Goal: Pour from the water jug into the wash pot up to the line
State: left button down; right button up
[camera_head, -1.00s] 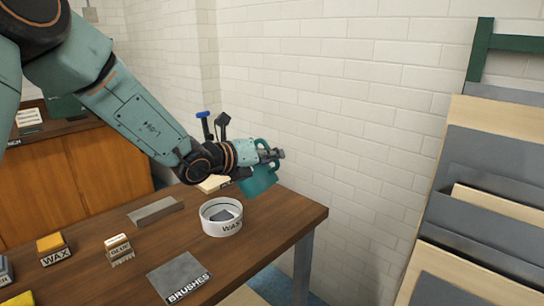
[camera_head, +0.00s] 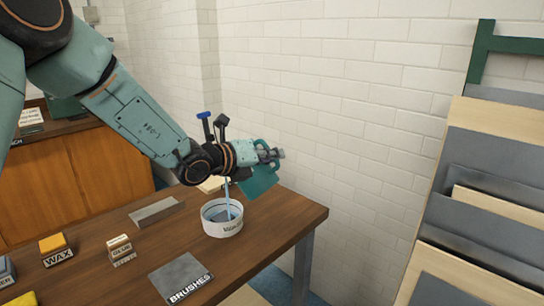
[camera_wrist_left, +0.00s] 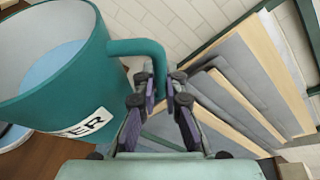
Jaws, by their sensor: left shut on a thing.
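The teal water jug (camera_head: 261,181) is tilted above the wash pot, with its handle held by my left gripper (camera_head: 272,155). In the left wrist view the jug (camera_wrist_left: 75,85) holds light blue water (camera_wrist_left: 62,63), and my left gripper (camera_wrist_left: 158,88) is shut on its handle (camera_wrist_left: 140,47). A thin blue stream (camera_head: 228,202) falls into the white wash pot (camera_head: 222,229). The pot stands upright on the wooden table, with bluish water low inside. I cannot make out the fill line. My right gripper is not in view.
The table (camera_head: 130,225) also holds a grey plate labelled BRUSHES (camera_head: 182,276), a yellow WAX block (camera_head: 54,246), a small labelled block (camera_head: 120,250) and a grey bar (camera_head: 156,211). Grey and wooden panels (camera_head: 490,190) lean at the right. A brick wall stands behind.

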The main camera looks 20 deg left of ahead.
aim_at(261, 140)
pick_arm(q)
jog(key=shift+w+a+r+n+p, duration=0.1)
jog(key=shift+a+r+n+p, duration=0.1)
jog(key=shift+r+p, duration=0.25)
jog(key=shift+a+r+n+p, duration=0.1)
jog(key=shift+r+n+p, duration=0.1)
jog(key=shift+p, duration=0.45)
dwell(1.2)
jog(key=shift+w+a+r+n+t+h+p, duration=0.1)
jog(key=shift+a+r+n+t+h+p, duration=0.3)
jog(key=shift+a+r+n+h+p, duration=0.7)
dwell(2.6)
jog(key=shift+r+y, duration=0.2)
jog(key=shift+y, duration=0.1)
